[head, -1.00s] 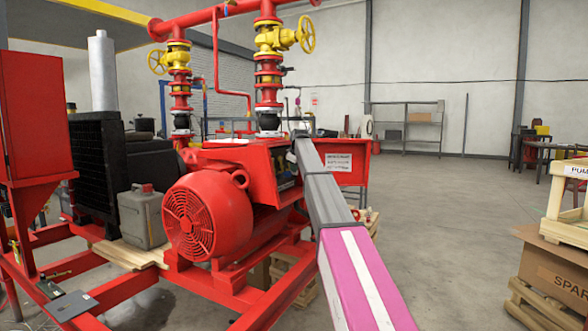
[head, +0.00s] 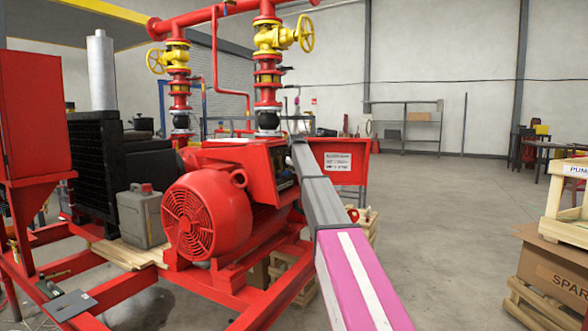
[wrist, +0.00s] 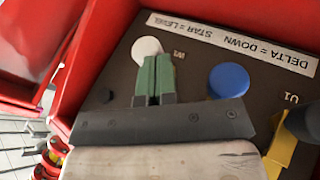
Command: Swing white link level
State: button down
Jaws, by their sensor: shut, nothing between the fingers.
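The white link shows in the wrist view as a white round end (wrist: 147,49) on the dark panel, near the marking W1. The rest of it is hidden behind my fingers. My gripper (wrist: 158,62) has its green fingers shut together, with nothing between them. The tips are at the lower right edge of the white end; I cannot tell whether they touch it. A blue round end (wrist: 228,81) is to the right. A yellow part (wrist: 281,150) near U1 is partly covered by my gripper. In the head view my arm hides the gripper and links.
A label (wrist: 230,40) reads "DELTA = DOWN, STAR = LEVEL", upside down. Red box walls (wrist: 85,70) edge the panel. A dark cylinder (wrist: 303,125) stands at the right edge. In the head view the red motor (head: 205,215) is left of my arm; open floor (head: 440,200) lies right.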

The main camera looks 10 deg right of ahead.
jog(key=w+d+t+h, duration=0.1)
jog(key=w+d+t, duration=0.1)
jog(key=w+t, duration=0.1)
jog(key=shift+f+n+h, duration=0.1)
jog(key=shift+n+h, duration=0.3)
jog(key=w+r+t, duration=0.1)
jog(key=w+d+t+h, duration=0.1)
jog(key=shift+d+r+n+t, duration=0.3)
jog(key=shift+r, duration=0.05)
dwell(0.9)
jog(key=shift+r, duration=0.1)
dwell(1.8)
dwell(1.1)
jog(key=v, duration=1)
jog(key=shift+s+r, duration=0.2)
jog(key=shift+s, duration=0.1)
